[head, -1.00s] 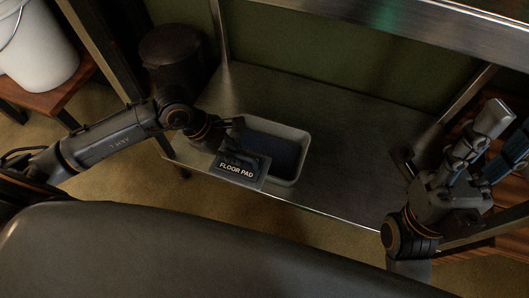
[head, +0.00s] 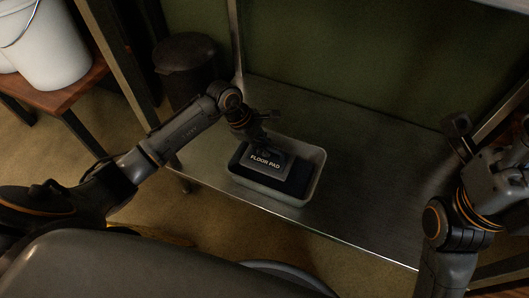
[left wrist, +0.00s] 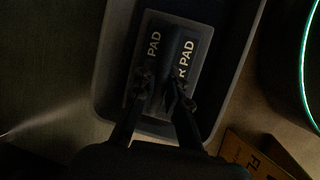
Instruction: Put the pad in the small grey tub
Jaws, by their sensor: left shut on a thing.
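The dark pad (head: 265,161) has a grey label reading FLOOR PAD. It lies within the rim of the small grey tub (head: 307,184), which stands on the metal shelf. The left wrist view shows the pad (left wrist: 189,48) inside the tub walls (left wrist: 228,80), with a dark ridge across its middle. My left gripper (head: 266,143) is shut on the pad from above. Its fingers (left wrist: 160,92) cover part of the label. I cannot tell whether the pad touches the tub floor. My right gripper (head: 462,135) is at the right, away from the tub, its fingers unclear.
The metal shelf (head: 370,170) is bare to the right of the tub. A dark round bin (head: 185,65) stands behind my left arm. A white bucket (head: 50,45) stands on a wooden surface at the upper left. Shelf posts (head: 112,50) frame the space.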

